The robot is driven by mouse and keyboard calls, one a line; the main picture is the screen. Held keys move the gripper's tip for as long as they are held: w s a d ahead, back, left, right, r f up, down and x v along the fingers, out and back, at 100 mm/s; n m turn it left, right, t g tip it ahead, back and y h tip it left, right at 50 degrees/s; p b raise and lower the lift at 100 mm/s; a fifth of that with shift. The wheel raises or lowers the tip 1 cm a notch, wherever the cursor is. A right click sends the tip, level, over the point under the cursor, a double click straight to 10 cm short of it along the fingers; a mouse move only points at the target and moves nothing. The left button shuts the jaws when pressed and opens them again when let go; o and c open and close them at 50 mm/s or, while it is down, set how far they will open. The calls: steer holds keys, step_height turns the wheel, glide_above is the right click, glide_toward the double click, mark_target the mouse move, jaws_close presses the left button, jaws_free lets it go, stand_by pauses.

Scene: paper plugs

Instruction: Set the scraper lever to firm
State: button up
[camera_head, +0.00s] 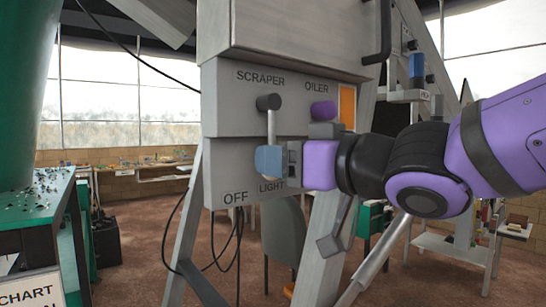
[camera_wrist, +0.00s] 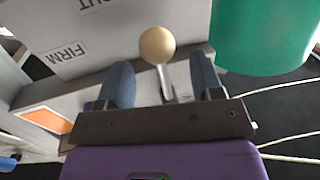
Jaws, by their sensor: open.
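The scraper lever has a dark pivot and a pale shaft (camera_head: 271,126) hanging down below the SCRAPER label on the grey panel (camera_head: 222,110). It points down towards LIGHT; OFF (camera_head: 236,197) is at lower left. FIRM is hidden in the head view, but its label (camera_wrist: 66,53) shows in the wrist view. My gripper (camera_head: 268,160) is at the lever's lower end, its blue fingers covering the knob there. In the wrist view my gripper (camera_wrist: 163,85) is open, one finger each side of the shaft, with the cream ball knob (camera_wrist: 157,44) showing beyond. Contact cannot be told.
A purple-topped OILER part (camera_head: 323,112) and an orange plate (camera_head: 347,106) are close above my wrist. A grey angled machine leg (camera_head: 322,235) stands below. A green column (camera_head: 25,90) and green table (camera_head: 35,205) are at left.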

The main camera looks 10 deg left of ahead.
steer(key=shift+x, duration=1.3)
jaws_close()
steer(key=shift+s+a, duration=0.1)
steer(key=m, duration=0.1)
steer(key=s+a+m, duration=0.1)
steer(key=m, duration=0.1)
steer(key=shift+s+a+r+m+t, duration=0.15)
steer(key=shift+s+a+m+t, duration=0.05)
steer(key=shift+s+m+t, duration=0.15)
steer(key=shift+s+a+r+m+y, duration=0.1)
steer(key=shift+s+a+r+m, duration=0.15)
steer(key=shift+m, duration=0.4)
steer(key=shift+s+a+r+m+y, duration=0.1)
steer(key=shift+s+a+m, duration=0.2)
steer(key=shift+m, duration=0.35)
steer(key=shift+s+a+r+m+y, duration=0.1)
steer(key=shift+s+a+r+m, duration=0.15)
steer(key=shift+m, duration=0.4)
steer(key=shift+d+t, duration=0.1)
steer(key=shift+t, duration=0.15)
